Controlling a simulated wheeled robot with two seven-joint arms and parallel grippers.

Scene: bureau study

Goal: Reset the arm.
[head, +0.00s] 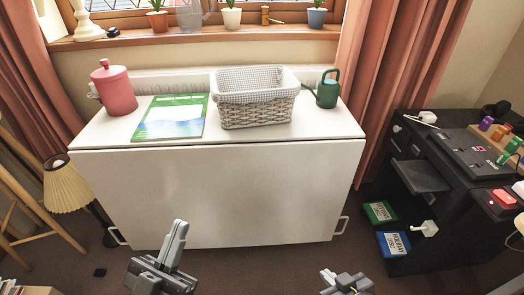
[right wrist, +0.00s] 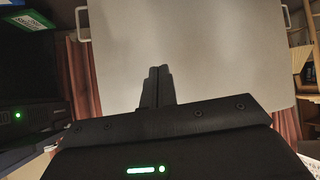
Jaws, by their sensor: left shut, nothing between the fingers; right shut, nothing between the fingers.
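My left gripper (head: 176,243) is at the bottom left of centre in the head view, in front of the white cabinet (head: 215,195). It is shut and holds nothing. My right gripper (head: 340,280) is at the bottom edge of the head view, right of centre, partly cut off. In the right wrist view its fingers (right wrist: 157,75) are together with nothing between them. The pale front panel of the cabinet (right wrist: 190,50) fills the background there. Both grippers are apart from the furniture.
On the cabinet stand a pink canister (head: 113,88), a green-and-white booklet (head: 170,117), a wicker basket (head: 255,98) and a green watering can (head: 327,89). A black desk (head: 440,175) is at the right. A pleated lamp (head: 68,183) is at the left.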

